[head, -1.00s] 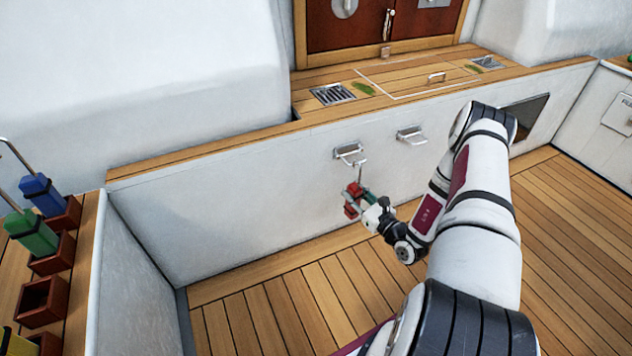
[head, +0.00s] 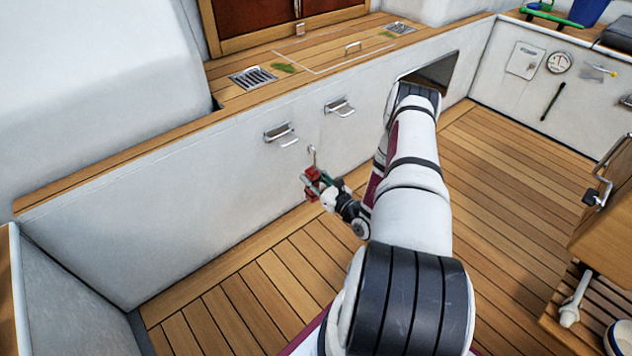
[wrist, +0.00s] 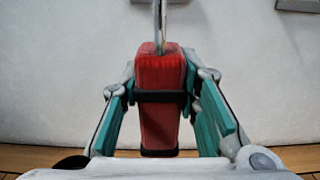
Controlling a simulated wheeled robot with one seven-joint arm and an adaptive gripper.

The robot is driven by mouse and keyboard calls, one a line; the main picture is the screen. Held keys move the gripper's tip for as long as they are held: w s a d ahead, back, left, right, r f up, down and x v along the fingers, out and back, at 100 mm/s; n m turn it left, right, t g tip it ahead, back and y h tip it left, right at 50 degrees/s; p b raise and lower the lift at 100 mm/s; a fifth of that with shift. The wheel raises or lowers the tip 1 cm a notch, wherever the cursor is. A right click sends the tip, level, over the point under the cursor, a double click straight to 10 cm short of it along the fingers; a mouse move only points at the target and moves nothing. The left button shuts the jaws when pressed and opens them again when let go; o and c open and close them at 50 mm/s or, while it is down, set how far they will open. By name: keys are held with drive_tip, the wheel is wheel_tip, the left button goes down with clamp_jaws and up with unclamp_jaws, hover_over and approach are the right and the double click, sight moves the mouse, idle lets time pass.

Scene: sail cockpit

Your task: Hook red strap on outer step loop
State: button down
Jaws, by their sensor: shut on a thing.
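My gripper (head: 317,186) is shut on the red strap (head: 311,174), a red block-like bundle with a dark band and a thin metal hook (head: 312,155) pointing up. In the wrist view the red strap (wrist: 160,75) stands upright between the teal fingers of my gripper (wrist: 160,97). Two metal step loops are on the white wall: the left step loop (head: 283,136) and the right step loop (head: 341,107). The hook is below them, between the two in the head view, and appears apart from both. Which one is the outer loop is unclear.
The white wall (head: 190,185) rises behind the strap to a wooden ledge with a metal grate (head: 253,78). The plank floor (head: 500,190) is open on the right. A wooden cabinet (head: 605,230) stands at the right edge.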

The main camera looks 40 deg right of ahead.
drive_tip(key=w+f+b, duration=0.2)
drive_tip(key=w+f, duration=0.1)
drive_tip(key=w, duration=0.7)
drive_tip(key=shift+w+d+f+b, duration=0.25)
drive_tip(key=shift+d+b, duration=0.05)
drive_tip(key=shift+d, duration=0.1)
idle(0.8)
drive_tip(key=c, duration=1.1)
unclamp_jaws()
drive_tip(key=s, duration=0.8)
drive_tip(key=s+a, duration=0.1)
drive_tip(key=s, duration=0.3)
